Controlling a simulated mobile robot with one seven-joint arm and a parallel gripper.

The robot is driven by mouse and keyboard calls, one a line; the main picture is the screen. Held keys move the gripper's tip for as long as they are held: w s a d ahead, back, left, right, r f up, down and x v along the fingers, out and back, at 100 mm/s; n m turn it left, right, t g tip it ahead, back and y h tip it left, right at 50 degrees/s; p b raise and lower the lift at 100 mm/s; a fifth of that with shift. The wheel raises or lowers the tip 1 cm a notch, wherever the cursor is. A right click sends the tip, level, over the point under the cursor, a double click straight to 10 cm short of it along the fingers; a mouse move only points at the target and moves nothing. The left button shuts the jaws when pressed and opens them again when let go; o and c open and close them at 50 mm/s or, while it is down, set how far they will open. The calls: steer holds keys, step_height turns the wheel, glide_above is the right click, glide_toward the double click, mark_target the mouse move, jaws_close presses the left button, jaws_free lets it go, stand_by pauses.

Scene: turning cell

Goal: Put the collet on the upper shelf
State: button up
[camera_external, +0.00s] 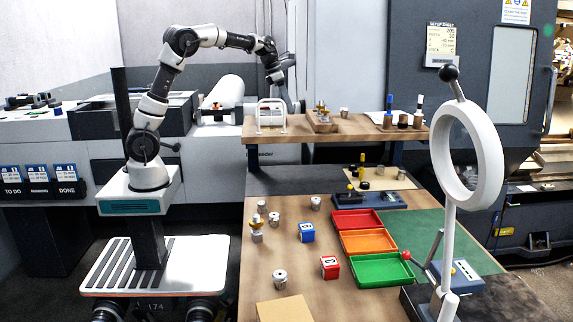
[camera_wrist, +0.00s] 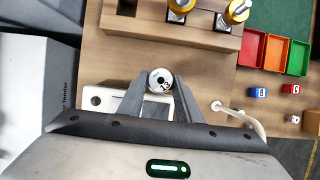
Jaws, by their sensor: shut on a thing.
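The collet (camera_wrist: 160,80), a small round silver piece with a dark central hole, sits between the two fingers of my gripper (camera_wrist: 160,90) in the wrist view. The gripper is shut on it. The upper shelf (camera_external: 348,130) is a wooden board raised above the bench. My arm reaches over to the shelf's left end in the external view, where the held collet cannot be made out. In the wrist view the wooden shelf top (camera_wrist: 103,58) lies below the gripper. I cannot tell whether the collet touches it.
On the shelf are a white frame (camera_external: 270,114), a wooden block with gold-topped holders (camera_external: 321,122), another silver piece (camera_external: 344,112) and dark-based cylinders. The bench below has red (camera_external: 356,219), orange (camera_external: 367,242) and green (camera_external: 381,269) trays, cubes and several silver collets. A magnifier ring (camera_external: 490,165) stands right.

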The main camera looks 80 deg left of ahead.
steer(key=shift+f, duration=1.9)
steer(key=shift+f, duration=0.15)
steer(key=o, duration=1.2)
steer(key=shift+c, duration=0.2)
steer(key=v, duration=1.2)
